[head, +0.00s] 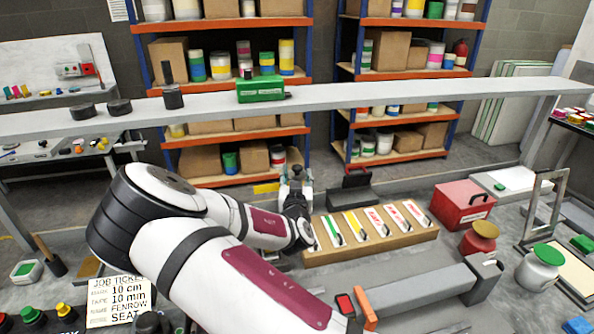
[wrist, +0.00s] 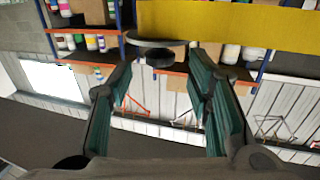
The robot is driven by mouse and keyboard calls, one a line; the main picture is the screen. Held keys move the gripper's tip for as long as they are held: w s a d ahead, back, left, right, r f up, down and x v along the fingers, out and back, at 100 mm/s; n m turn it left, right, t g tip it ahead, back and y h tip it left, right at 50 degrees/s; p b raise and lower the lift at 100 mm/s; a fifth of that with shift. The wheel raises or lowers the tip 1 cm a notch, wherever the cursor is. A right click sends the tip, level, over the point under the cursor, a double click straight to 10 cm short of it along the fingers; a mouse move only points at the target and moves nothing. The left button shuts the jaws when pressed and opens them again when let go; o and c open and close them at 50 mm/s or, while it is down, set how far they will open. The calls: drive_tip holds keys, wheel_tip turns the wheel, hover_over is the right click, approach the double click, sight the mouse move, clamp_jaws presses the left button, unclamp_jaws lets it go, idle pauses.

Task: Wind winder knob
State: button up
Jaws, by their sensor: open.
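My gripper (head: 296,178) is open at the end of my arm, in front of the shelves and just behind the wooden tray. In the wrist view my two dark green finger pads (wrist: 165,95) stand wide apart with nothing between them. A round grey disc (wrist: 150,43) with a dark knob-like part (wrist: 160,58) shows beyond the fingertips, near the top middle. I cannot tell if this is the winder knob, or how far off it is. In the head view my gripper hides what is behind it. A yellow piece (head: 266,188) shows just left of my gripper.
A raised grey rail (head: 400,94) crosses behind, carrying a green box (head: 260,90) and several black cylinders. The wooden tray (head: 400,239) of colored cards lies right of my gripper. A red box (head: 462,206) and jars stand further right. A yellow panel (wrist: 230,22) fills the wrist view's upper right.

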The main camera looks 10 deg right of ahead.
sight(298, 170)
drive_tip(key=shift+x, duration=1.65)
clamp_jaws()
drive_tip(key=shift+s+d+r, duration=0.1)
drive_tip(key=shift+d, duration=0.05)
